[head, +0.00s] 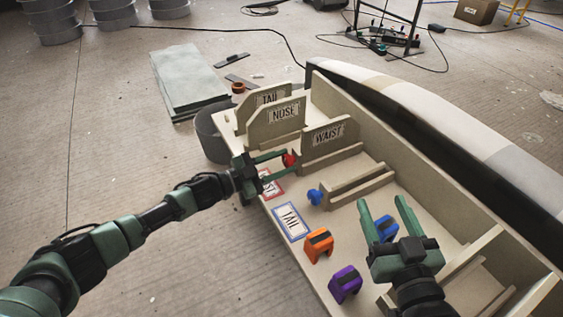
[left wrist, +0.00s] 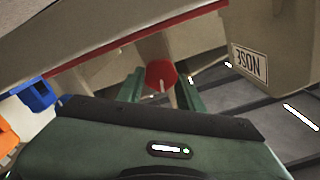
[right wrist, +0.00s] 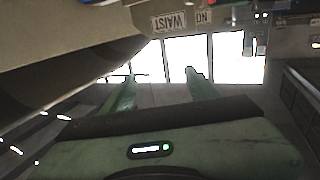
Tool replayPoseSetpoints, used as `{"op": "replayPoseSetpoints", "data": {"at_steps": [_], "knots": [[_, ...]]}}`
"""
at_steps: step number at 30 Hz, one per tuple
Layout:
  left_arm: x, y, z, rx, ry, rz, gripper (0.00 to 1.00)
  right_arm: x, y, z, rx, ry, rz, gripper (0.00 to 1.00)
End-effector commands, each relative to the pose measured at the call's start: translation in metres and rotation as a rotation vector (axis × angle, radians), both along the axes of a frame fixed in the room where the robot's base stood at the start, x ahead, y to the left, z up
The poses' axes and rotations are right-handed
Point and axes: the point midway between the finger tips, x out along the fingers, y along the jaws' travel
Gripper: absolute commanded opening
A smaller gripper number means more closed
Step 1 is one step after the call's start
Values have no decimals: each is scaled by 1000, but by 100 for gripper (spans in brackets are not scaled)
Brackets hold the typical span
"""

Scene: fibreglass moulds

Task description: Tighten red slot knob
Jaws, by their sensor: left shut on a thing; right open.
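The red knob (head: 289,159) is at the upright template boards, by the base of the WAIST board. My left gripper (head: 291,160) reaches in from the left, with its fingers on either side of the knob and shut on it. In the left wrist view the red knob (left wrist: 161,75) shows a faceted face with a pale slot line, between the green fingers (left wrist: 160,85). My right gripper (head: 382,201) is open and empty above the right part of the tray. In the right wrist view its fingers (right wrist: 160,76) are apart with nothing between them.
The wooden tray (head: 440,205) holds NOSE (head: 284,113) and WAIST (head: 328,135) boards, a blue knob (head: 314,197), and orange (head: 318,245), purple (head: 345,284) and blue (head: 386,228) blocks. A long mould (head: 450,125) lies behind.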

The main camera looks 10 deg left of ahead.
Motion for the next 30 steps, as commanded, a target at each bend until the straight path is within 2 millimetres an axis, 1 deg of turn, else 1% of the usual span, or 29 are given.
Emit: {"op": "replayPoseSetpoints", "data": {"at_steps": [9, 10, 11, 12, 23, 24, 26, 30], "knots": [[0, 0, -1, 2, 0, 0, 0, 0, 0, 0, 0, 0, 0, 59], [0, 0, -1, 2, 0, 0, 40, 0, 0, 0, 0, 0, 0, 59], [0, 0, -1, 2, 0, 0, 48, 0, 0, 0, 0, 0, 0, 59], [0, 0, -1, 2, 0, 0, 59, 0, 0, 0, 0, 0, 0, 59], [-1, 2, 0, 1, 1, 1, 59, 0, 0, 0, -1, 3, -1, 59], [-3, 4, 0, 1, 1, 1, 59, 0, -1, -1, -3, 14, -1, 59], [-7, 9, 0, 2, 2, 2, 59, -2, -3, -12, -17, 62, -4, 59], [-19, 27, 0, 4, 3, 3, 59, -8, -8, -34, -46, 180, -12, 59]]}}
